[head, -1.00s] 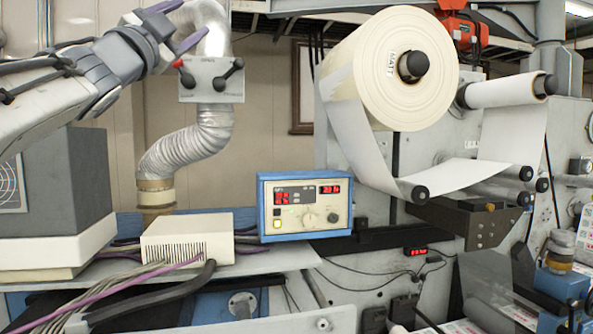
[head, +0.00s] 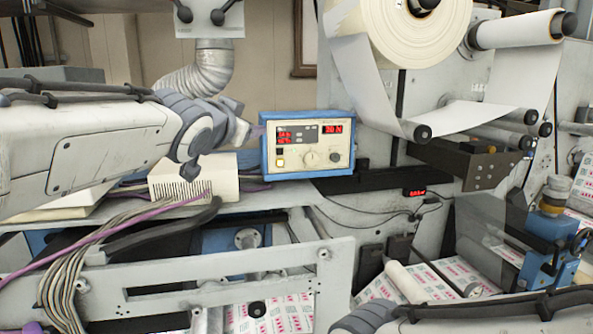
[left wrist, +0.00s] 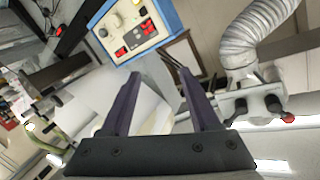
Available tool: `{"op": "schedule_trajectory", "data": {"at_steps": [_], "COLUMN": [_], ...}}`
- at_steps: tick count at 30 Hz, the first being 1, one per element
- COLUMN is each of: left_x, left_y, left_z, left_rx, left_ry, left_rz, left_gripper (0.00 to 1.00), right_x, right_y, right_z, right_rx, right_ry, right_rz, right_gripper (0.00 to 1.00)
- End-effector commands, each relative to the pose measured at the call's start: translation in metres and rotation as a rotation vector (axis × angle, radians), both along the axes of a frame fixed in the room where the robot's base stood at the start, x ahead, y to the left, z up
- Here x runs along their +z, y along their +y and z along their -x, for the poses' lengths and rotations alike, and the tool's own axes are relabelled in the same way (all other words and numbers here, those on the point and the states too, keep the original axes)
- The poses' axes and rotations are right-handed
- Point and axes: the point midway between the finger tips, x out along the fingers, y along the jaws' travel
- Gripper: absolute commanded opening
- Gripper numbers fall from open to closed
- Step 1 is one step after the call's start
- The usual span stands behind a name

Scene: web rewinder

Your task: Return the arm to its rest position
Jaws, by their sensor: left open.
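My left arm (head: 100,145) reaches in from the left in the head view, in front of the white vented box. Its gripper points right, toward the left side of the blue-framed control box (head: 308,143), and is mostly hidden behind the wrist. In the left wrist view my left gripper (left wrist: 159,75) has its two purple fingers apart with nothing held between them. The control box also shows there (left wrist: 130,28), beyond the fingertips. Part of my right arm (head: 480,312) shows at the bottom right of the head view; its gripper is not in view.
A white vented box (head: 222,178) and cables lie on the ledge left of the control box. A two-lever panel (head: 210,18) and silver duct (head: 205,75) stand behind. A large paper roll (head: 405,30) and rollers are at right. Printed web (head: 270,315) runs below.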

Motion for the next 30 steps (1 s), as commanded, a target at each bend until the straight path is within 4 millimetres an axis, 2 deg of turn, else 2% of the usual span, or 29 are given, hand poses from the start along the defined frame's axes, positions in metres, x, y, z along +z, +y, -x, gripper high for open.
{"op": "schedule_trajectory", "data": {"at_steps": [1, 3, 5, 6, 8, 9, 12, 15, 18, 25, 27, 30], "left_x": [-0.037, -0.085, -0.125, -0.150, -0.187, -0.210, -0.261, -0.299, -0.327, -0.367, -0.392, -0.413], "left_y": [-0.015, -0.031, -0.043, -0.050, -0.060, -0.065, -0.072, -0.072, -0.068, -0.048, -0.049, -0.049], "left_z": [0.011, 0.031, 0.052, 0.067, 0.095, 0.114, 0.167, 0.217, 0.262, 0.353, 0.348, 0.347], "left_rx": [-0.016, -0.031, -0.044, -0.052, -0.064, -0.072, -0.088, -0.098, -0.104, -0.109, -0.107, -0.106], "left_ry": [0.103, 0.248, 0.370, 0.452, 0.573, 0.654, 0.847, 1.012, 1.153, 1.421, 1.408, 1.406], "left_rz": [0.006, 0.018, 0.022, 0.021, 0.013, 0.004, -0.027, -0.065, -0.105, -0.205, -0.195, -0.194], "left_gripper": [0.62, 0.62, 0.62, 0.62, 0.62, 0.62, 0.62, 0.62, 0.62, 0.62, 0.62, 0.62], "right_x": [0.000, 0.000, 0.000, 0.000, 0.000, 0.000, 0.000, 0.000, 0.000, 0.000, -0.026, -0.048], "right_y": [0.000, 0.000, 0.000, 0.000, 0.000, 0.000, 0.000, 0.000, 0.000, 0.000, 0.000, 0.000], "right_z": [0.000, 0.000, 0.000, 0.000, 0.000, 0.000, 0.000, 0.000, 0.000, 0.000, 0.000, 0.000], "right_rx": [0.000, 0.000, 0.000, 0.000, 0.000, 0.000, 0.000, 0.000, 0.000, 0.000, 0.000, -0.001], "right_ry": [0.000, 0.000, 0.000, 0.000, 0.000, 0.000, 0.000, 0.000, 0.000, 0.000, -0.001, 0.001], "right_rz": [0.000, 0.000, 0.000, 0.000, 0.000, 0.000, 0.000, 0.000, 0.000, 0.000, -0.001, 0.001], "right_gripper": [0.67, 0.67, 0.67, 0.67, 0.67, 0.67, 0.67, 0.67, 0.67, 0.67, 0.67, 0.67]}}
